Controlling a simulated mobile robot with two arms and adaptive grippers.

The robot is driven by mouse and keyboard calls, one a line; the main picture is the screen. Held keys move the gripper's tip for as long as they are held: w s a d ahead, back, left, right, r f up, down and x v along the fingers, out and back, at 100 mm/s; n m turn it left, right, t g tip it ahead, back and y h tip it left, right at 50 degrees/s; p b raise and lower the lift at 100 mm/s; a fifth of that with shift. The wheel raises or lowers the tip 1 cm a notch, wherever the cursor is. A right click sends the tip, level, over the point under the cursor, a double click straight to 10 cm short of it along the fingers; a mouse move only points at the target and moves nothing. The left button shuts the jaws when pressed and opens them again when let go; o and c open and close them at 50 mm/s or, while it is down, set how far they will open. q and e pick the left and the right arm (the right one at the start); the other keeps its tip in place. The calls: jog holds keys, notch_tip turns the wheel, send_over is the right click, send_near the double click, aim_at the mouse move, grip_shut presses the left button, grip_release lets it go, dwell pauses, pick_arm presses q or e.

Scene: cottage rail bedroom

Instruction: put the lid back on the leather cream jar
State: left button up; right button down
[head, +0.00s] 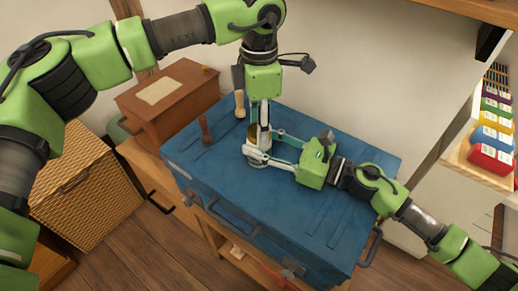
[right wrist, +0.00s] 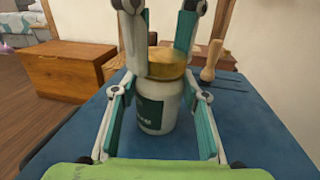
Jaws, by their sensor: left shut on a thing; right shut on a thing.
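The leather cream jar (right wrist: 153,112) is white with a dark green label and stands upright on the blue trunk. In the head view the arms mostly hide it. My right gripper (head: 262,151) is shut around the jar's body from the side, one finger on each side. The gold lid (right wrist: 167,62) is at the jar's mouth, a little to the right in the right wrist view. My left gripper (head: 264,124) points straight down and is shut on the lid. I cannot tell whether the lid is fully seated.
The blue trunk top (head: 315,215) is clear in front and to the right.

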pick_arm(q)
jog(key=m, duration=0.5)
jog(key=shift+m, duration=0.3)
jog(key=m, duration=0.5)
jog(key=shift+m, duration=0.3)
jog(key=o, duration=1.3)
jog(key=shift+r, duration=0.1)
notch_tip(320, 180, up, 12)
jog(key=shift+f, duration=0.1)
pick_arm(e)
jog(key=c, duration=1.2)
grip_release()
jog(key=shift+o, duration=0.2)
